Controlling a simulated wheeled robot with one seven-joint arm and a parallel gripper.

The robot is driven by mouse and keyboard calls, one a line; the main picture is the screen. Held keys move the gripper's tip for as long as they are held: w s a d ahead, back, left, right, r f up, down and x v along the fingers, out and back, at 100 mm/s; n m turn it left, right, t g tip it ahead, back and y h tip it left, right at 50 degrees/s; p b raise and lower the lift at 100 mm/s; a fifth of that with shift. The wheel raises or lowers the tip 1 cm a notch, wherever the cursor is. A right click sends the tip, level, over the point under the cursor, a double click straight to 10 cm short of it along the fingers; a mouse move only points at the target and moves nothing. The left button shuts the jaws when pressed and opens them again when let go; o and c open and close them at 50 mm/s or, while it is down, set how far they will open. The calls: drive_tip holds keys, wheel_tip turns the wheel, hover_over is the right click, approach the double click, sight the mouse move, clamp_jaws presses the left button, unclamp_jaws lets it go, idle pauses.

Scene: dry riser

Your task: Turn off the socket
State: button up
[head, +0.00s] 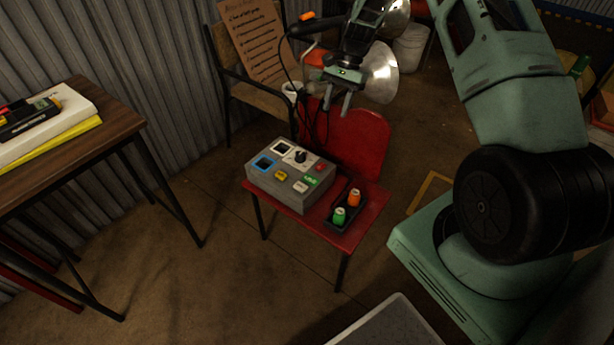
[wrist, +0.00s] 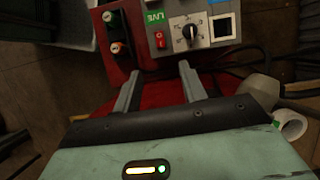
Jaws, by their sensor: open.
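A grey control box (head: 277,190) sits on the seat of a red chair (head: 355,138) in the head view. Its top has a black rotary knob (head: 300,157), a small red switch (head: 320,167), a green label (head: 311,181), yellow tags and two dark square panels, one framed blue. In the wrist view the red switch (wrist: 160,40) lies beside the green LIVE label (wrist: 155,18) and left of the knob (wrist: 187,35). I cannot tell the switch's position. My gripper (head: 335,104) is open and empty, above and behind the box; its fingers (wrist: 160,72) point toward it.
A black tray (head: 343,213) with orange and green capped items stands right of the box. A dark table (head: 105,125) with books is at left. A wooden chair holds a written board (head: 255,40) behind. Dark cables hang near my gripper. Floor in front is clear.

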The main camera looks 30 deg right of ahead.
drive_tip(key=f, duration=0.1)
drive_tip(key=b, duration=0.2)
approach(321, 166)
drive_tip(key=x, duration=0.7)
drive_tip(key=shift+a+f, duration=0.1)
drive_tip(key=shift+f, duration=0.2)
drive_tip(key=shift+c, duration=0.3)
